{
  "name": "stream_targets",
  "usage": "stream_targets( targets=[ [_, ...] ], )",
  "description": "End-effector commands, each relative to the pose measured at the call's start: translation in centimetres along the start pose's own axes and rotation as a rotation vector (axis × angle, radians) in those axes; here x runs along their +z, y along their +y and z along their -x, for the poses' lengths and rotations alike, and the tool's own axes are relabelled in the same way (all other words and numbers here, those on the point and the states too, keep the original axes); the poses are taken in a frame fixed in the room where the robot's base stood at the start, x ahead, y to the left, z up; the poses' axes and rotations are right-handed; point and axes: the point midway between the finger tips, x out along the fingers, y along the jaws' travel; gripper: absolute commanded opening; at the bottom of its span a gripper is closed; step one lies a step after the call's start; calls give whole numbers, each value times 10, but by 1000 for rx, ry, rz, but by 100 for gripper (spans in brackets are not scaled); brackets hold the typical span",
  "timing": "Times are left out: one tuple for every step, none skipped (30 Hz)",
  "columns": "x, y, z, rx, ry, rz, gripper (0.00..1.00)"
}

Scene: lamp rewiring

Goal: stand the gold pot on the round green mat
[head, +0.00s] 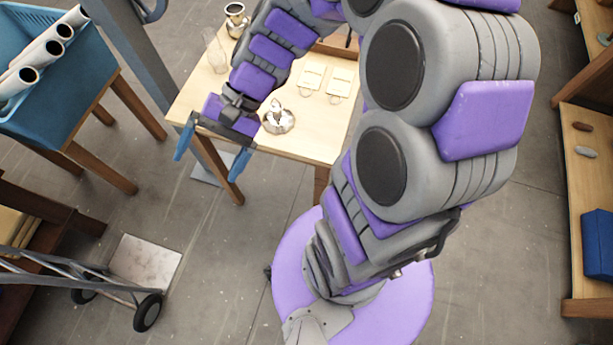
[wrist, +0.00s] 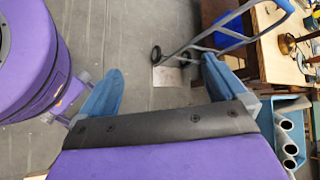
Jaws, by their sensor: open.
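My gripper (head: 211,158) is open and empty, its two blue fingers spread in front of the near left edge of the light wooden table (head: 305,140). The fingers also show in the wrist view (wrist: 160,88), with grey floor between them. A small shiny pot (head: 235,17) with a pale gold tint stands at the table's far left corner, well beyond my gripper. I cannot tell for sure that it is the gold pot. I make out no round green mat in either view; my arm hides part of the table.
A scalloped metal dish (head: 278,121) and a clear glass (head: 214,52) stand on the table. A blue tub (head: 95,40) of pipes is at left. A hand truck (head: 146,311) is at lower left. Shelves (head: 590,255) line the right.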

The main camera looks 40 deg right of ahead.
Motion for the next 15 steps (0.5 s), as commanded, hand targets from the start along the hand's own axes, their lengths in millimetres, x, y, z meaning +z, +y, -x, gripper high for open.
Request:
stream_targets(
  targets=[
    [14, 12, -2, 82, 23, 56, 99],
    [21, 19, -3, 128, 34, 85, 99],
    [29, 30, -4, 189, 49, 120, 99],
    [35, 39, -3, 236, 64, 148, 99],
    [40, 47, -2, 281, 77, 174, 99],
    [47, 58, 1, 340, 96, 209, 99],
    [51, 66, 4, 384, 113, 235, 99],
    [55, 74, 7, 428, 128, 259, 99],
    [59, 84, 12, 485, 151, 291, 99],
    [63, 92, 16, 526, 168, 314, 99],
    [65, 99, 20, 565, 184, 333, 99],
    [69, 108, 26, 615, 205, 358, 99],
    [71, 115, 31, 649, 221, 374, 99],
    [73, 121, 35, 680, 233, 388, 99],
    [76, 128, 41, 717, 250, 405, 99]
  ],
)
